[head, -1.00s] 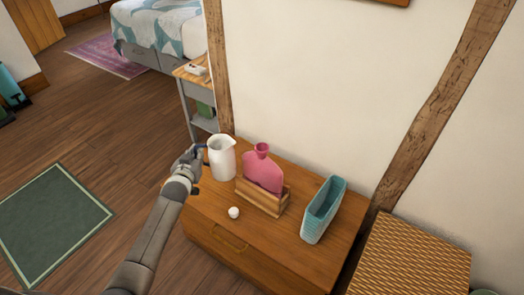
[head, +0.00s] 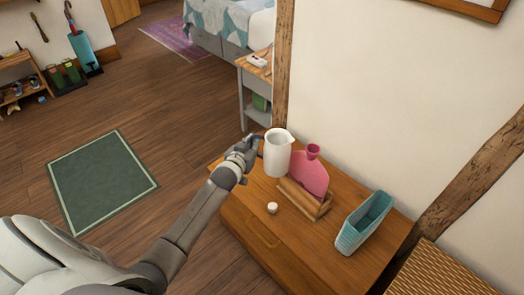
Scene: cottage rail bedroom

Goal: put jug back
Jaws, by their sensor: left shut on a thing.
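The white jug (head: 278,154) stands upright at the back left of the wooden chest top (head: 236,197), its handle toward the left. My left gripper (head: 256,147) is at the jug's handle and shut on it. Whether the jug's base touches the chest top is hard to tell. My right gripper is out of view.
Right of the jug, a pink hot-water bottle (head: 312,175) stands in a wooden holder (head: 303,199). A small white round thing (head: 272,208) lies in front. A teal basket (head: 364,222) stands further right. A woven-top piece (head: 440,275) is at lower right. A bedside table (head: 257,85) stands behind.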

